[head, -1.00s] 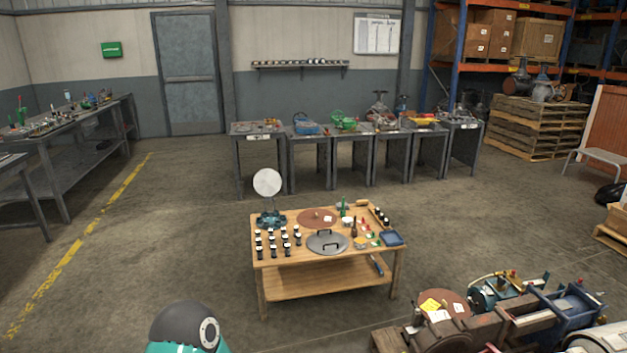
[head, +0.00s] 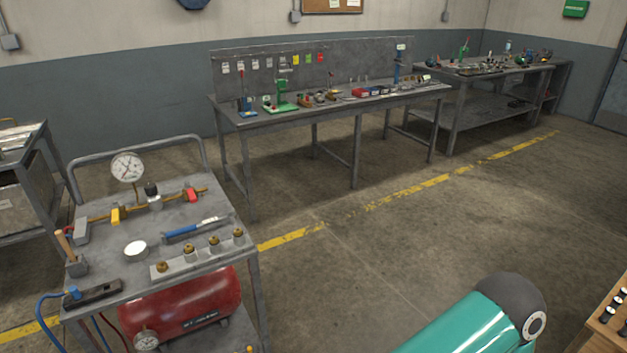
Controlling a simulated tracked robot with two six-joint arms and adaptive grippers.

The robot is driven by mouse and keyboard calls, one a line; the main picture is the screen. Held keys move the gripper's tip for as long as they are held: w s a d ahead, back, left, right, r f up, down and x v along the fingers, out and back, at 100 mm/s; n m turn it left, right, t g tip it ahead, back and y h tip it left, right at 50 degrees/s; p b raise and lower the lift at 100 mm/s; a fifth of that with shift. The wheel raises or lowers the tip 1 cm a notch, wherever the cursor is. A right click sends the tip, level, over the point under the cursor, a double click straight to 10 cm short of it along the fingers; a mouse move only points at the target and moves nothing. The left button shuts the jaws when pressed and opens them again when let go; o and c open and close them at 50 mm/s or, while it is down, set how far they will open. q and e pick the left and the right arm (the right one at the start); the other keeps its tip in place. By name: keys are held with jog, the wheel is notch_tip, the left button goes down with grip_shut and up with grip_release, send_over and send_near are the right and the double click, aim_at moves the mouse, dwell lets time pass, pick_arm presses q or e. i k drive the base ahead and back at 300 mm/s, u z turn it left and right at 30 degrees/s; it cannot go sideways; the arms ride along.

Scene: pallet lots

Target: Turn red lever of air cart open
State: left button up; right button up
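The air cart (head: 225,208) stands at the left in the head view, a grey metal cart with a push handle. A brass pipe line runs across its top. The small red lever (head: 192,195) sits near the right end of this line; it is too small to tell whether it lies along the pipe or across it. A yellow part (head: 116,214) sits on the line further left, and a round pressure gauge (head: 127,166) stands above it. A red tank (head: 190,304) is on the shelf below. Neither gripper is in view.
A grey workbench (head: 345,106) with a back panel and small tools stands along the wall. Another bench (head: 485,70) is further right. A wooden table (head: 597,335) cuts in at the lower right.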

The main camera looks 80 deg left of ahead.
aim_at(190, 192)
jog(key=i, duration=0.25)
jog(key=u, duration=2.8)
jog(key=i, duration=0.2)
jog(key=u, duration=1.45)
jog(key=i, duration=0.6)
jog(key=z, duration=0.15)
jog(key=k, duration=0.55)
jog(key=u, duration=0.25)
jog(key=i, duration=0.45)
